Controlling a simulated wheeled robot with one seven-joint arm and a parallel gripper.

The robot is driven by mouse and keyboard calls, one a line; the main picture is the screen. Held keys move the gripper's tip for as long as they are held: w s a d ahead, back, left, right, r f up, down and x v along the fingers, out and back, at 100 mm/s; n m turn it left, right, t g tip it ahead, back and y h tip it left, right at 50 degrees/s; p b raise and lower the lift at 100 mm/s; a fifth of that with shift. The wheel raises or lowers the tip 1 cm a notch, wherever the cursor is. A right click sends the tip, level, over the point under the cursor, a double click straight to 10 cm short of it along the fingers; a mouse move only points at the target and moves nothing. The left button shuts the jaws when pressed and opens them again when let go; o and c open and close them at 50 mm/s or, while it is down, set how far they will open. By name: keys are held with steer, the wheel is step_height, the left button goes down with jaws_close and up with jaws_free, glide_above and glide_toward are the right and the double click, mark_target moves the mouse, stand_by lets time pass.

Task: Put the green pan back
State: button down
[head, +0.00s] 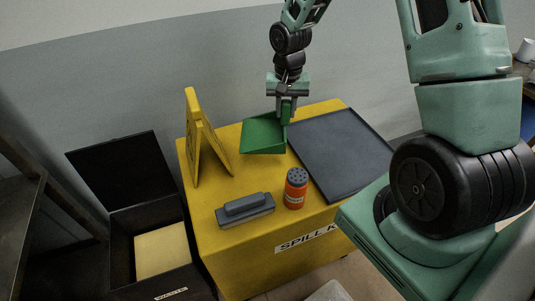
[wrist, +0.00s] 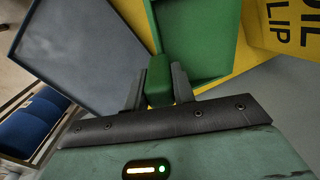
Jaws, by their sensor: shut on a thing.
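The green pan (head: 263,135) is a dustpan over the yellow cabinet top, between the yellow folding sign and the dark tray. My gripper (head: 286,103) is above it, pointing down, shut on the pan's handle. In the wrist view my gripper (wrist: 158,88) has a finger on each side of the green handle, and the pan (wrist: 195,40) extends beyond it. I cannot tell whether the pan touches the cabinet top or hangs just above it.
The yellow cabinet (head: 225,250) bears a dark tray (head: 340,150), a folding sign (head: 200,140), a grey brush-like block (head: 245,209) and an orange shaker can (head: 296,188). An open black bin (head: 122,255) with a yellowish pad inside stands at left.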

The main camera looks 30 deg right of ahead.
mark_target(284, 134)
step_height(284, 134, down, 10)
steer(key=shift+r+p, duration=0.25)
steer(key=shift+p, duration=0.3)
steer(key=shift+f, duration=0.2)
steer(key=c, duration=1.2)
jaws_free()
steer(key=shift+o, duration=0.2)
